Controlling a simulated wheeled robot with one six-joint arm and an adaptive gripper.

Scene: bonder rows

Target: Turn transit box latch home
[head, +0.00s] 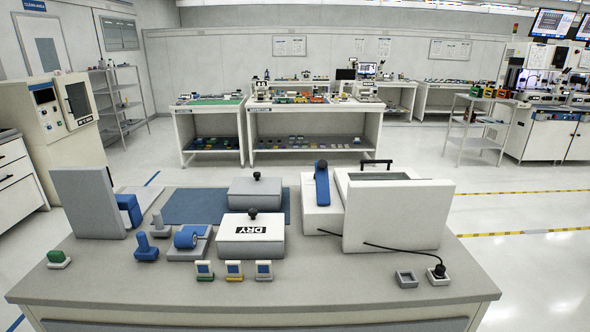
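No part is labelled as the transit box, so I cannot tell for sure which it is. A white case (398,225) with a tall front panel and a black carry handle (376,164) stands right of centre on the bench. A blue lever (321,185) stands upright on a white block (320,219) against its left side. A box marked DRY (251,234) with a black knob sits left of them. A grey box (255,193) with a black knob is behind it. I cannot tell which part is the latch. My gripper is not in view.
The grey bench (150,289) has a clear front strip. A grey upright panel (88,203) with a blue part (129,210) stands left. A blue roller (188,238) and several small coloured blocks are nearby. A black cable (390,249) runs to a plug (438,273) at right.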

